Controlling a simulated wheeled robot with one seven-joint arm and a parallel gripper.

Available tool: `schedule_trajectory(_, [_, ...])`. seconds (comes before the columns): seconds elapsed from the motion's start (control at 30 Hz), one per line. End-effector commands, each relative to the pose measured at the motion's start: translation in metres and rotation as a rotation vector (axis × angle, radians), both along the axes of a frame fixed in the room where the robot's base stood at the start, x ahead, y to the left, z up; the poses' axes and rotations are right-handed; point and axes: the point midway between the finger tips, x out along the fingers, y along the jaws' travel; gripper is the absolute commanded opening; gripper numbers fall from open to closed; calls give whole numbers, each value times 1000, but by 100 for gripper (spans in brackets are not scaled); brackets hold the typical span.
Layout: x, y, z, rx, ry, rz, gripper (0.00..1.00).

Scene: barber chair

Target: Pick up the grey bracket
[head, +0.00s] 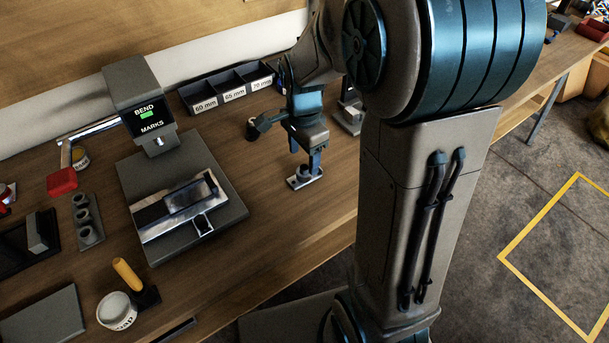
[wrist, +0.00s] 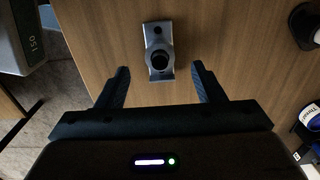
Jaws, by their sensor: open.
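A small grey metal bracket (head: 304,179) lies on the wooden bench in the head view, just below my gripper. In the wrist view the bracket (wrist: 158,70) is a narrow plate with a dark round part in its middle. My gripper (head: 306,158) points down over it. In the wrist view my gripper (wrist: 160,69) has its two dark fingers wide apart, one to each side of the bracket's near end, with nothing held. Whether the fingertips are level with the bracket is hard to tell.
A bending machine (head: 150,110) with a metal fixture on its plate (head: 220,215) stands to the left. Bins labelled 60, 65 and 70 mm (head: 228,92) stand behind. A white tub (head: 116,312) and a grey holed holder (head: 86,220) are farther left. Bare bench lies around the bracket.

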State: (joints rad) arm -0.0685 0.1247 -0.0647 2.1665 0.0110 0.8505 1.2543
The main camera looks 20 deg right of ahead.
Motion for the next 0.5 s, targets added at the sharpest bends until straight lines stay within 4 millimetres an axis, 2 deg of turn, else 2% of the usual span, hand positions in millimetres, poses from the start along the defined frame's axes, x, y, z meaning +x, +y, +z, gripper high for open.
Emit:
schedule_trajectory(0.3, [-1,-2,-44,0,4,0,62])
schedule_trajectory(0.5, [0,-1,-50,0,0,0,62])
